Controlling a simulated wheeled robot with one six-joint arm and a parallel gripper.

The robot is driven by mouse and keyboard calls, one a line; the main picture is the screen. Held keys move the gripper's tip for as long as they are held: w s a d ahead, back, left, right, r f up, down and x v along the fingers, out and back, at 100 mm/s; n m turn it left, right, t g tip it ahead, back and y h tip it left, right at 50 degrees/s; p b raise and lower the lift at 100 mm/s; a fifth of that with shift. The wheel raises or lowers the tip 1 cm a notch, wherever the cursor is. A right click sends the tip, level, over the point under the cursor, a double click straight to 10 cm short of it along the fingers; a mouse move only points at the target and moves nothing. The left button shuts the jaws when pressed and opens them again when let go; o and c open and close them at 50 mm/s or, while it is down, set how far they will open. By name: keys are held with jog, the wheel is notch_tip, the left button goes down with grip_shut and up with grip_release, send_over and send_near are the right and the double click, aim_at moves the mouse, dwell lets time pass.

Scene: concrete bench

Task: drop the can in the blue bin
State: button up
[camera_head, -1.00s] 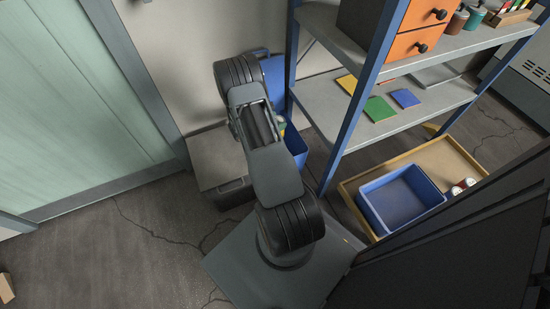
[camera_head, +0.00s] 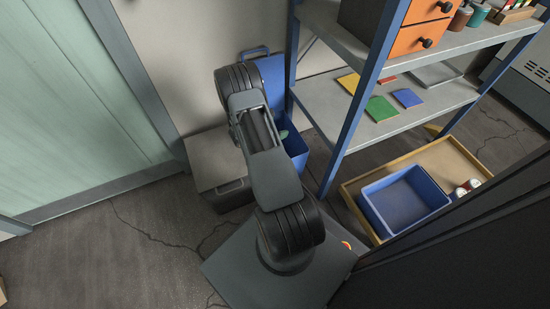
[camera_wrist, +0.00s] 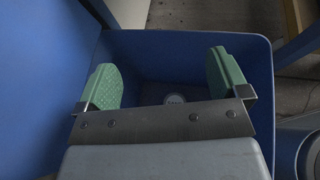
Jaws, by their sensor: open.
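The blue bin (camera_wrist: 255,55) fills the middle of the wrist view, and its opening lies under my gripper (camera_wrist: 166,82). My gripper's green fingers are spread wide apart with nothing between them. A small pale round end, apparently the can (camera_wrist: 174,99), shows down inside the bin between the fingers; it is dim and partly hidden by the gripper's front plate. In the head view the blue bin (camera_head: 296,147) stands beside the shelf post, partly hidden by my arm, with a green fingertip at its opening.
A blue panel with a handle (camera_head: 268,75) stands behind the bin. A grey box (camera_head: 218,165) is to its left. The shelf (camera_head: 400,120) rises on the right. A shallow blue tub (camera_head: 405,200) and small jars (camera_head: 466,188) sit on a wooden tray. Open floor lies at left.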

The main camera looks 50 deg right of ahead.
jog(key=shift+a, duration=0.1)
jog(key=p+v, duration=0.4)
jog(key=v, duration=0.9)
jog(key=shift+a, duration=0.3)
jog(key=shift+w, duration=0.1)
